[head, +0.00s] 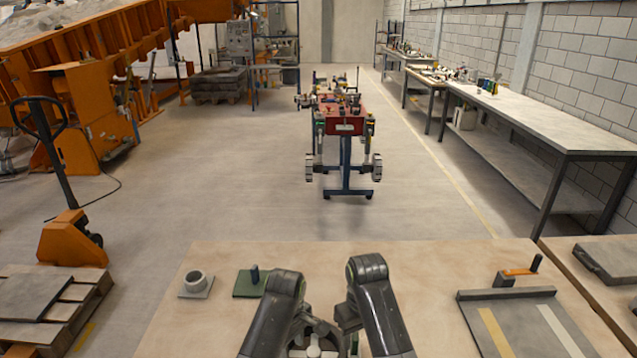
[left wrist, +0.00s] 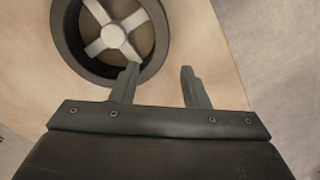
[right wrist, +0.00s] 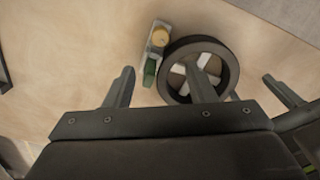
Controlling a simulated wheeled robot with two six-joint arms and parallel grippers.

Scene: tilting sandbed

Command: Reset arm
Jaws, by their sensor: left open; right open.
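My left gripper (left wrist: 160,80) is open and empty in the left wrist view, its left fingertip overlapping the rim of a dark wheel with light spokes (left wrist: 108,38). My right gripper (right wrist: 159,82) is open in the right wrist view. Its right finger overlaps the same kind of wheel (right wrist: 228,62); I cannot tell whether it touches. In the head view both arms reach in at the bottom middle, close together, with the wheel (head: 313,344) partly hidden between them. Another finger, seemingly of the other gripper, shows at the right of the right wrist view.
The tan table (head: 215,318) holds a grey ring on a plate (head: 196,283), a green block with a peg (head: 250,282) and a striped dark panel (head: 525,325). A yellow-green part (right wrist: 155,50) lies beside the wheel.

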